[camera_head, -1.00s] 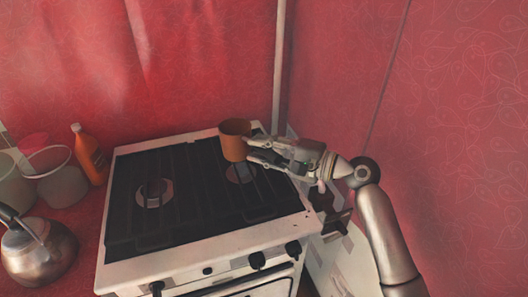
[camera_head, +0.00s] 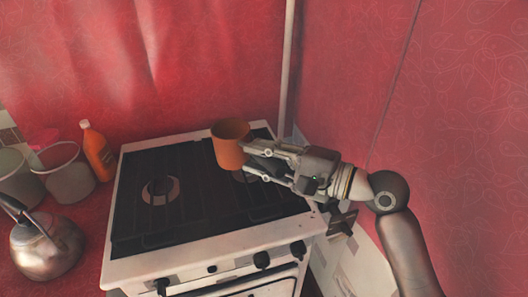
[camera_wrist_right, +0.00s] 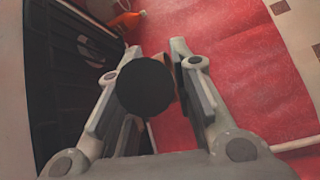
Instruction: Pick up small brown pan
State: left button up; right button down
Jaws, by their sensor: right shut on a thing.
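The small brown pan (camera_head: 228,148) looks like an orange-brown pot at the back right of the stove top. It is tilted slightly; I cannot tell whether its base touches the grate. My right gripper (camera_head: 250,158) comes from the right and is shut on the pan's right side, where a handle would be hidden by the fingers. In the right wrist view, a dark round end (camera_wrist_right: 145,87) sits between the fingers, with a sliver of brown behind it. My left gripper is not in view.
The white stove (camera_head: 200,262) has a dark grate and a burner (camera_head: 160,190) at left. Red walls rise behind and at right.

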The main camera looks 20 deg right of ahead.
jog(key=shift+s+a+r, duration=0.2)
jog(key=shift+s+r, duration=0.15)
jog(key=shift+s, duration=0.15)
